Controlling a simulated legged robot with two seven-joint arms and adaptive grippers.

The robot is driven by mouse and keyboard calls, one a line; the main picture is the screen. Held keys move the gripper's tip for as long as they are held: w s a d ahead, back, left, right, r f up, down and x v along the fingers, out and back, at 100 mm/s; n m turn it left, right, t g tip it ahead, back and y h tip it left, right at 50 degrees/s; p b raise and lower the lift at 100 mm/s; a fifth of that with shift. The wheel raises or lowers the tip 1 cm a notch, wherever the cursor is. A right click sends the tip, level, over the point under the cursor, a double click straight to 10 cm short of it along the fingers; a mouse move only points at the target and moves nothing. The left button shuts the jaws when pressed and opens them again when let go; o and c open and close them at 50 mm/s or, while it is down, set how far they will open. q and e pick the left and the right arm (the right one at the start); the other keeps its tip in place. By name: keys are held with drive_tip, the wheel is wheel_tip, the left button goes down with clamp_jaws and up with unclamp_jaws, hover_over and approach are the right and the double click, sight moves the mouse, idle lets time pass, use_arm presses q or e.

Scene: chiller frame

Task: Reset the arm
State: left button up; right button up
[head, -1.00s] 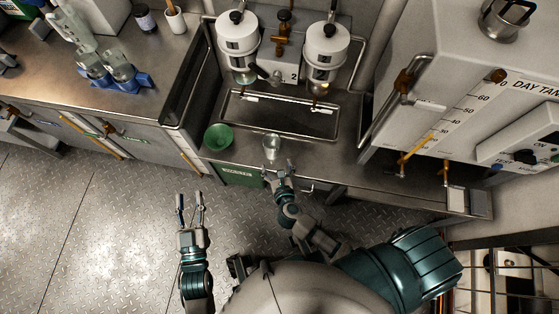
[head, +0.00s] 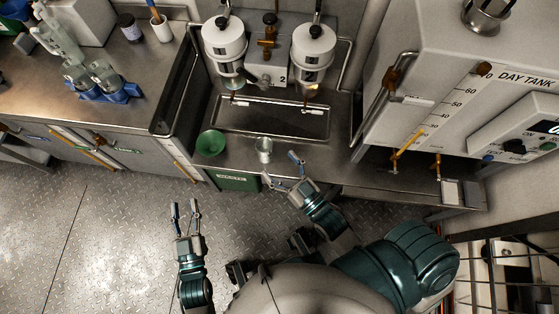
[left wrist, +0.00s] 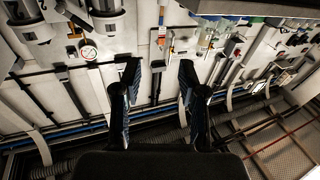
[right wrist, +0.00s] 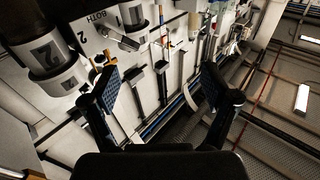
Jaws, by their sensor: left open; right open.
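My left gripper (head: 185,206) is open and empty, above the metal floor in front of the counter in the head view. Its two spread fingers (left wrist: 155,95) show in the left wrist view with nothing between them. My right gripper (head: 281,169) is open and empty at the counter's front edge, just right of and in front of a clear beaker (head: 264,150). The beaker stands upright on the counter, apart from the fingers as far as I can tell. The right wrist view shows the right fingers (right wrist: 165,95) wide apart with nothing held.
Two white dispensers (head: 224,42) hang over a sink tray (head: 270,115). The day tank (head: 440,90) stands at right. A blue rack (head: 103,93) with glassware stands on the left bench. The floor at left is clear.

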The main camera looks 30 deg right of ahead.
use_arm(q)
drive_tip(key=shift+r, duration=0.15)
